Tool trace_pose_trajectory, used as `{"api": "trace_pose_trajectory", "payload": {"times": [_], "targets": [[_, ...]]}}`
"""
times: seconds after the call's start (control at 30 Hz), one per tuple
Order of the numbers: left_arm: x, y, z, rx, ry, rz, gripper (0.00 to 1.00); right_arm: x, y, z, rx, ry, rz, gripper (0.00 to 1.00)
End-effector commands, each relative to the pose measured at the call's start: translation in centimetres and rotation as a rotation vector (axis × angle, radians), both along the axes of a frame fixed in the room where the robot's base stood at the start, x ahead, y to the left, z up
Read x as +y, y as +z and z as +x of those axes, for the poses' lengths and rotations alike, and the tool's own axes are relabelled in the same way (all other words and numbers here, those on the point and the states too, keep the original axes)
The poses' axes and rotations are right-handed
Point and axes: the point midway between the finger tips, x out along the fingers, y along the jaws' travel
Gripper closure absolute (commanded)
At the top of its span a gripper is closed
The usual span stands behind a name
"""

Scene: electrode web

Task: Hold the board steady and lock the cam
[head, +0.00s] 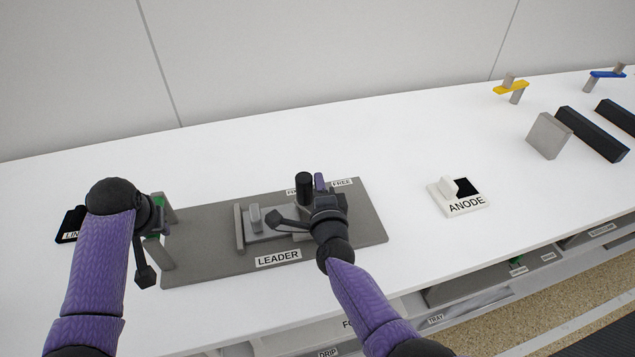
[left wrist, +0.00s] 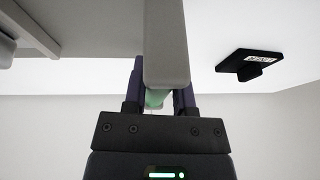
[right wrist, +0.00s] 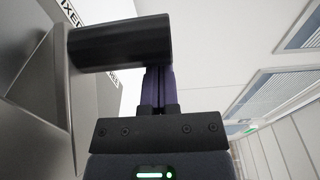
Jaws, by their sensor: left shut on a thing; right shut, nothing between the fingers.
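The grey board (head: 215,262), labelled LEADER, lies on the white table. A grey handle bar with green at it stands at its left end. My left gripper (head: 158,218) is shut on this handle; in the left wrist view the bar (left wrist: 166,45) runs between the fingers. A black cylindrical knob (head: 303,186), seemingly the cam's, stands near the board's back edge by the FIXED and FREE labels. My right gripper (head: 320,184) is shut and empty beside the knob. In the right wrist view the knob (right wrist: 120,43) lies across the closed fingertips (right wrist: 158,75); contact is unclear.
A grey block with a raised tab (head: 255,217) sits mid-board. A white ANODE block (head: 460,197) stands right of the board. A black labelled block (head: 72,224) is partly behind my left arm. Black bars, a grey block and yellow and blue levers stand far right.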

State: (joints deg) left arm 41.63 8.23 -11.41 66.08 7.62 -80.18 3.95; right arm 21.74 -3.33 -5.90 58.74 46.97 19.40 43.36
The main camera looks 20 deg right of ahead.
Motion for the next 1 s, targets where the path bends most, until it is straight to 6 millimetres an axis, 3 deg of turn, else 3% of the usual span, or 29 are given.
{"api": "trace_pose_trajectory", "payload": {"times": [0.13, 0.47, 0.57, 0.7, 1.0], "targets": [[0.0, -0.4, -0.2, 0.011, 0.000, 0.000, 1.00, 1.2, -0.1, -0.5, 0.002, 0.104, -0.005, 1.00], [-0.2, -0.3, -0.2, 0.008, -0.003, -0.005, 1.00, 1.7, -0.2, -0.5, 0.007, 0.123, 0.001, 1.00], [-0.3, -0.3, -0.2, 0.008, -0.004, -0.006, 1.00, 0.7, -0.3, -0.3, 0.006, 0.121, -0.004, 1.00], [-0.2, -0.3, -0.1, 0.008, -0.004, -0.005, 1.00, -3.4, 0.0, 0.6, 0.000, 0.107, -0.009, 1.00], [-0.1, -0.3, -0.2, 0.007, -0.001, -0.001, 1.00, -2.4, -0.1, -7.5, 0.000, 0.106, 0.002, 1.00]]}}
